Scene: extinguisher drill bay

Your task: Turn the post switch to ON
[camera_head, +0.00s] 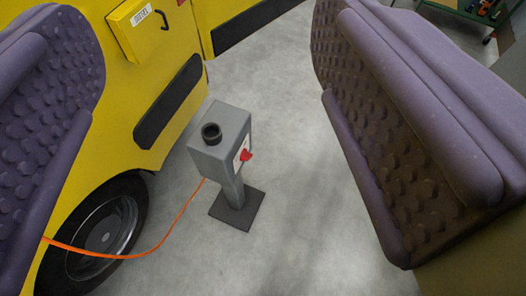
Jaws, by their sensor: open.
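The post switch is a grey box (221,140) on a short post with a dark square foot (238,210), standing on the floor. A red switch lever (245,155) sits on a white plate on the box's right-hand face. The plate's lettering is too small to read, so I cannot tell the switch position. A black round socket (211,132) is on top of the box. My gripper (215,145) is open, its purple studded fingers at the left and right of the picture. The box shows between them, farther off, and neither finger appears to touch it.
A yellow vehicle (100,100) with a black wheel (100,232) stands close at left. A yellow box labelled DIESEL (140,30) is on its side. An orange cable (180,215) runs from the post to the left. A green cart (465,12) is far right. Grey floor is clear around the post's right.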

